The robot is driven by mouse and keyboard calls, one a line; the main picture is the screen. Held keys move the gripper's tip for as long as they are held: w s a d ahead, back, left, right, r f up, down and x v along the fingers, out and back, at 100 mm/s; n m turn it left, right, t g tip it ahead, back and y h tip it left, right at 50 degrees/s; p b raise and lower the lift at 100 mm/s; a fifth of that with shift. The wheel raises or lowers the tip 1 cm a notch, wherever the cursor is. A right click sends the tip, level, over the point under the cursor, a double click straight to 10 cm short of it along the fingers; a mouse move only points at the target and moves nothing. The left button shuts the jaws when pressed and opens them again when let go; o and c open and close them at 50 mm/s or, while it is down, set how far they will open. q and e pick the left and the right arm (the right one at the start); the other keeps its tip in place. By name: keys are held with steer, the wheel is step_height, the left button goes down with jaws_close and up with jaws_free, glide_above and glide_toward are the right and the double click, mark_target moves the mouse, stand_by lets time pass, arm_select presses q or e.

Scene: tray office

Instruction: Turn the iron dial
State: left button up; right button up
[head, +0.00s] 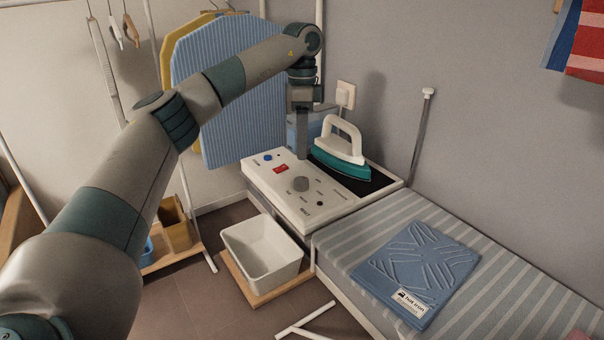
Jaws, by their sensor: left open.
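The iron dial (301,184) is a round grey knob on the white control panel (285,205) of the iron station, with small printed labels around it. A teal iron with a white handle (341,140) stands on the dark pad at the panel's back right. My left gripper (302,156) points down above the panel, behind the dial in the picture and apart from it. It is open and appears empty; its fingers overlap in this view, so the gap hardly shows. My right gripper is out of the picture.
A red switch (281,169) and a blue button (267,158) sit on the panel left of the dial. A white bin (262,250) stands below in front. A blue folded mat (417,272) lies on the striped board (350,239) at right. A wall socket (345,95) is behind.

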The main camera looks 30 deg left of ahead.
mark_target(302, 179)
arm_select(q)
steer(key=f, duration=0.4)
steer(key=f+p, duration=0.1)
steer(key=f, duration=0.3)
steer(key=shift+s+d+f, duration=0.1)
steer(key=shift+s+f, duration=0.05)
steer(key=shift+s, duration=0.05)
steer(key=shift+f, duration=0.65)
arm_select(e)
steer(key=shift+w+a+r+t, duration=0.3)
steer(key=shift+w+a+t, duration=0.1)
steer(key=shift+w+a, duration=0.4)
